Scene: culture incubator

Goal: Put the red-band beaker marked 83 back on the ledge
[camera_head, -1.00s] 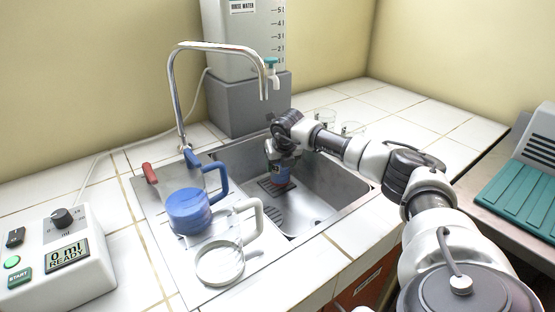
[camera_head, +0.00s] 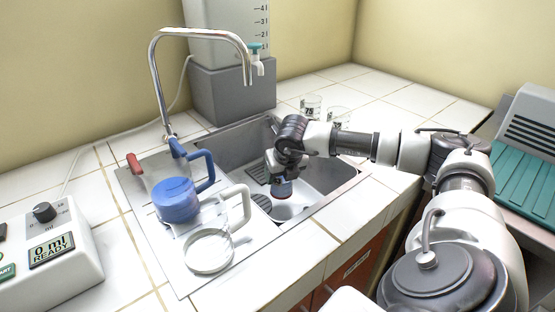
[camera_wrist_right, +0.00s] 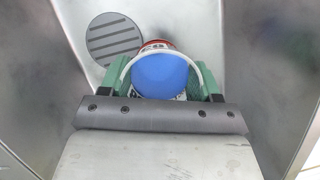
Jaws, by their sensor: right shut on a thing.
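The beaker (camera_head: 282,187) with a red band is in my right gripper (camera_head: 283,170), over the sink basin. In the right wrist view the beaker (camera_wrist_right: 160,72) sits between the green finger pads, with a blue round area inside its rim and the red band behind. Its mark is only partly visible and I cannot read it. My right gripper is shut on it. Two clear beakers (camera_head: 311,105) (camera_head: 338,117) stand on the tiled ledge (camera_head: 375,101) behind the sink's right side; one seems marked 75. My left gripper is not in view.
A rinse-water tank (camera_head: 228,30) stands behind. Right of the beakers, tiles are clear.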

